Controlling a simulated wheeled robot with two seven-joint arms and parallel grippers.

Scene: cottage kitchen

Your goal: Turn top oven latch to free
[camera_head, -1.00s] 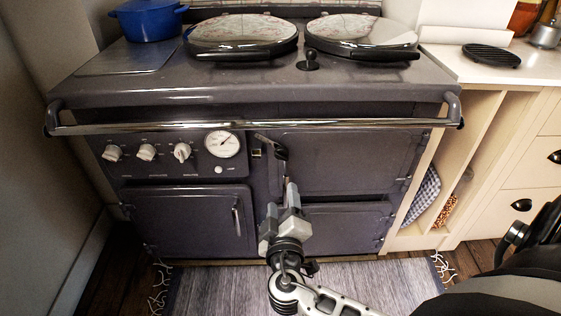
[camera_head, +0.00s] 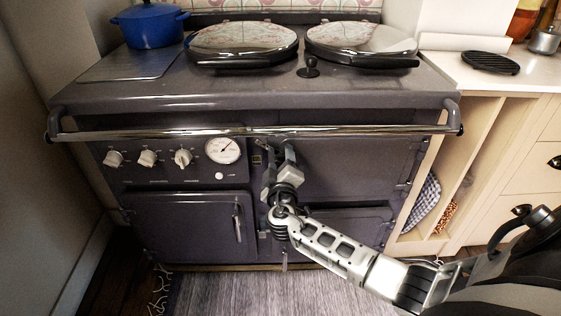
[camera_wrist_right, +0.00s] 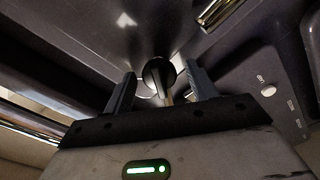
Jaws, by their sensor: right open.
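The top oven door (camera_head: 345,165) is a dark panel right of the dial and appears shut. Its latch (camera_wrist_right: 157,72) shows in the right wrist view as a dark rounded piece between the two fingers of my right gripper (camera_wrist_right: 160,88). The fingers are apart, one on each side of it; I cannot tell whether either touches it. In the head view my right gripper (camera_head: 279,154) is up at the door's left edge, below the rail, and hides most of the latch. My left gripper is not in view.
A chrome rail (camera_head: 350,131) runs across the stove front just above the gripper. White knobs (camera_head: 147,158) and a round dial (camera_head: 222,150) are to the left. The lower left door (camera_head: 185,225) has a vertical handle. A striped rug (camera_head: 230,295) lies on the floor.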

